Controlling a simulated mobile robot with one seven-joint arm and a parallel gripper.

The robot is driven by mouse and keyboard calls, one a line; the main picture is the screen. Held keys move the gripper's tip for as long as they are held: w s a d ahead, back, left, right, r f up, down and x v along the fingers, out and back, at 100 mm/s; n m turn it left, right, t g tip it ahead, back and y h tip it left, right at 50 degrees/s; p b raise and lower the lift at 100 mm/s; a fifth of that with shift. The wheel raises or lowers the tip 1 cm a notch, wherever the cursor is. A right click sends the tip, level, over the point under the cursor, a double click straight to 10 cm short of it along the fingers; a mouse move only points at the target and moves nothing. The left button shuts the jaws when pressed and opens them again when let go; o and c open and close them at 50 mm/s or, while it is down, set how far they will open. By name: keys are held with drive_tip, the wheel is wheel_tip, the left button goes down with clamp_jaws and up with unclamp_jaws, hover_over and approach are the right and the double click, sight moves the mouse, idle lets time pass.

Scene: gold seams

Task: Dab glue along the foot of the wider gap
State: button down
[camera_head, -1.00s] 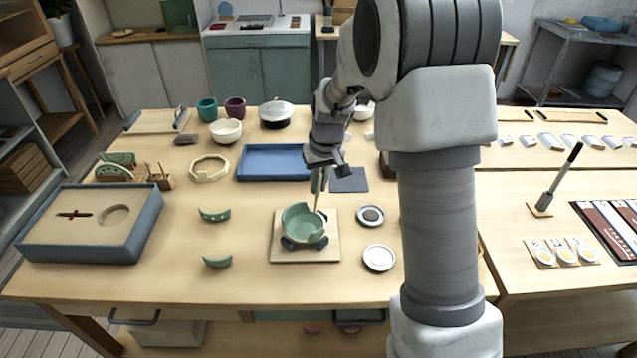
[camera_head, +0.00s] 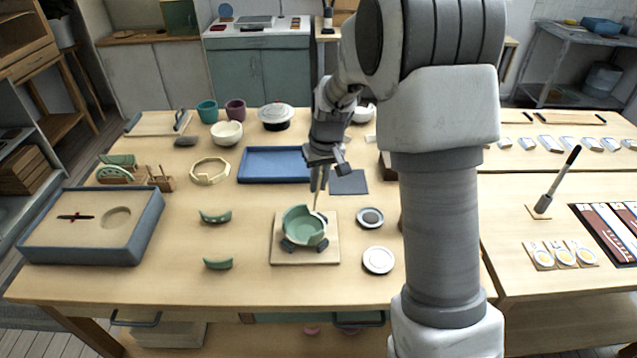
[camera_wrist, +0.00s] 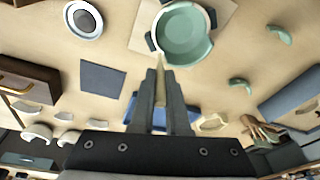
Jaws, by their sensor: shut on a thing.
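A green bowl (camera_head: 303,226) with a broken rim sits on dark supports on a square wooden board (camera_head: 305,258). It also shows in the wrist view (camera_wrist: 184,38). My gripper (camera_head: 319,186) is above the bowl's back right rim, shut on a thin pale wooden stick (camera_wrist: 161,88) that points down. The stick's tip is at or near the bowl's rim; I cannot tell whether it touches. Two curved green sherds, an upper one (camera_head: 215,216) and a lower one (camera_head: 217,263), lie left of the board. The gaps' widths are hard to tell here.
A dark-centred round dish (camera_head: 370,217) and a white dish (camera_head: 378,260) lie right of the board. A blue tray (camera_head: 272,164) and a dark mat (camera_head: 349,182) lie behind it. A blue-walled sand box (camera_head: 90,225) stands left. The table between sherds and board is clear.

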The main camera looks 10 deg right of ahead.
drive_tip(key=shift+r+p, duration=2.2)
drive_tip(key=shift+r, duration=1.3)
drive_tip(key=shift+s+f, duration=0.1)
drive_tip(key=shift+f, duration=0.05)
